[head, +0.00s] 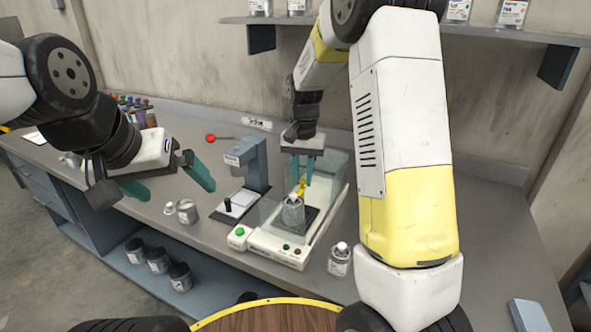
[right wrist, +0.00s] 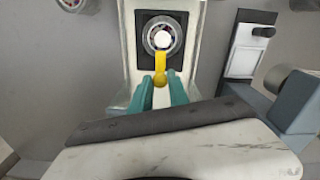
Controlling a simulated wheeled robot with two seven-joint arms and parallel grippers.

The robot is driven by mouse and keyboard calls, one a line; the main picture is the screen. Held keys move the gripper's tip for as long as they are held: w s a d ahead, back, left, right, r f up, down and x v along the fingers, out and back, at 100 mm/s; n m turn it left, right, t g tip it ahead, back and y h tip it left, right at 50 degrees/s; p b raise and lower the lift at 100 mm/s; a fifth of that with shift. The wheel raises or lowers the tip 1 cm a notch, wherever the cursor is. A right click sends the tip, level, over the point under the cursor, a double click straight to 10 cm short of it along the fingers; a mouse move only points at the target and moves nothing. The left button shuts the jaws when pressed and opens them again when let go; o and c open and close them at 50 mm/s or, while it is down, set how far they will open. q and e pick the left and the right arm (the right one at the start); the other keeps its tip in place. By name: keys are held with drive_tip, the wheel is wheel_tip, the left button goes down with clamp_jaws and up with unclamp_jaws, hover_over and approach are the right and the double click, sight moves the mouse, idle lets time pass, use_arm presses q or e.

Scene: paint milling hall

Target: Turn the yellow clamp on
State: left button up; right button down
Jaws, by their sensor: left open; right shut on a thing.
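The yellow clamp (head: 301,188) is a small lever at the grey metal can (head: 292,214) on the cream machine (head: 282,249). In the right wrist view the yellow clamp (right wrist: 160,66) runs from the can's top (right wrist: 162,38) back between the teal fingers. My right gripper (head: 303,172) reaches down from above and is shut on the clamp's near end; it also shows in the right wrist view (right wrist: 162,88). My left gripper (head: 172,186) is open and empty over the left part of the bench, apart from the machine.
A blue-grey stand device (head: 252,163) is close left of the machine. Loose cans (head: 187,211) sit under my left gripper, and a labelled jar (head: 340,259) stands at the machine's front right. A red-headed tool (head: 211,138) lies behind.

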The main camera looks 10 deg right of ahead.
sight(303, 180)
drive_tip(key=shift+w+r, duration=0.1)
idle(0.4)
drive_tip(key=c, duration=1.5)
unclamp_jaws()
drive_tip(key=shift+c, duration=0.2)
drive_tip(key=shift+r, duration=3.85)
drive_tip(key=s+d+r+n+t+y, duration=0.1)
drive_tip(key=s+r+n+t, duration=0.1)
drive_tip(key=s, duration=1)
drive_tip(key=s+d+r+n+t+y, duration=0.1)
drive_tip(key=s+r+t, duration=0.3)
drive_tip(key=s, duration=0.8)
drive_tip(key=shift+s+d+r+n, duration=0.2)
drive_tip(key=shift+d+r+n, duration=0.1)
drive_tip(key=shift+r+n, duration=0.55)
